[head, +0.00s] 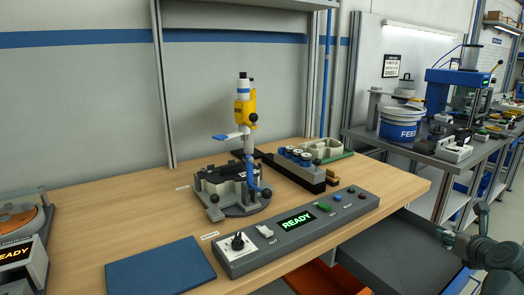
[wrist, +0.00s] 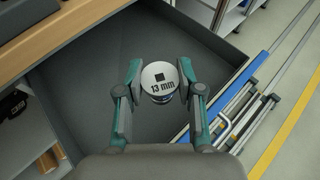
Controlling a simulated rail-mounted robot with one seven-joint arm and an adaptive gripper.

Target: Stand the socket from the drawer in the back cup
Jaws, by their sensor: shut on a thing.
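The socket (wrist: 159,82) is a short round piece with a pale top marked "13 mm", a dark square hole and a blue band below. My gripper (wrist: 158,88) is shut on it, with one finger on each side. In the wrist view the socket is over the open grey drawer (wrist: 95,70); its height above the drawer floor is hard to judge. In the head view my gripper (head: 450,238) is at the drawer's right side. A dark rack (head: 300,178) on the bench holds several blue-and-white round pieces. I cannot tell which spot is the back cup.
A clamp fixture (head: 236,200) with a yellow-and-white upright tool stands left of the rack. A control panel (head: 296,232) reading "READY" lies along the bench front, above the drawer. A blue mat (head: 160,268) lies at the front left.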

